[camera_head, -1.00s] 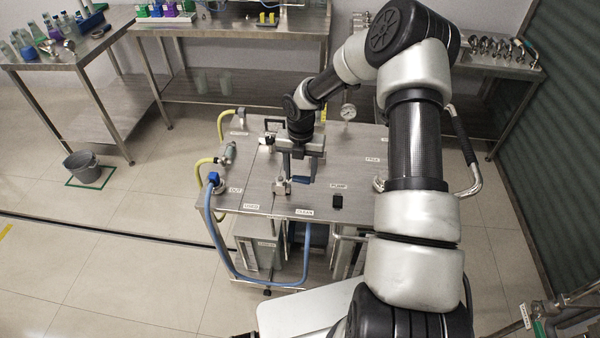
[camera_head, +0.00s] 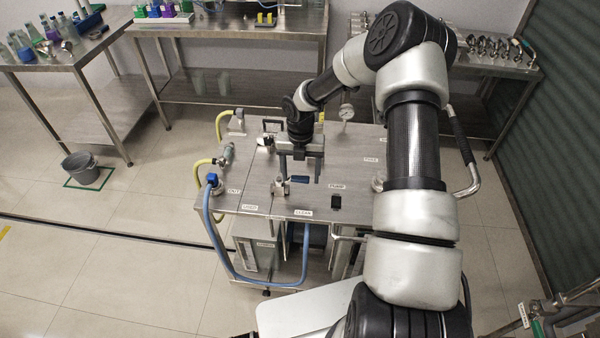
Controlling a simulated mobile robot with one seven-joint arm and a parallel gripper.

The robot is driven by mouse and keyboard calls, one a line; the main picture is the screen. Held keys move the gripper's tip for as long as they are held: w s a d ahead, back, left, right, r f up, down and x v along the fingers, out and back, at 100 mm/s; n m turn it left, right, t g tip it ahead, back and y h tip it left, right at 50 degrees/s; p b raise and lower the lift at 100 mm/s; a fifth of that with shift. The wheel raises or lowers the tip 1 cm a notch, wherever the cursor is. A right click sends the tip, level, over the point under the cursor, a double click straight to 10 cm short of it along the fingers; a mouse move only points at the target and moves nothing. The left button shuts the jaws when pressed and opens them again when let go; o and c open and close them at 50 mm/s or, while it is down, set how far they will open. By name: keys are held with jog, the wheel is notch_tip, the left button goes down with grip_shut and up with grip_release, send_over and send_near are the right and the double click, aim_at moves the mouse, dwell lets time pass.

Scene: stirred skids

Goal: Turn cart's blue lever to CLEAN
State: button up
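The cart (camera_head: 250,197) stands in the middle of the view. A small metal valve (camera_head: 281,187) sits near its front edge, between two white labels. The CLEAN label (camera_head: 303,213) is to the valve's right and another label (camera_head: 250,208) to its left. The blue lever (camera_head: 297,181) shows only as a small dark blue patch right of the valve; its direction is hard to tell. My gripper (camera_head: 300,174) points down just above and behind the valve. Its fingers look spread apart, with nothing clearly held. Whether a finger touches the lever cannot be told.
A blue hose (camera_head: 215,240) and yellow hoses (camera_head: 201,172) hang at the cart's left. A gauge (camera_head: 346,112) rises at its back right. A black block (camera_head: 336,202) lies near the PUMP label. A grey bucket (camera_head: 81,168) stands on the floor at left.

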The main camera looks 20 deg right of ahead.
jog(key=shift+d, duration=0.15)
jog(key=shift+w+r, duration=0.1)
jog(key=shift+r, duration=0.1)
notch_tip(320, 180, up, 17)
dwell(1.4)
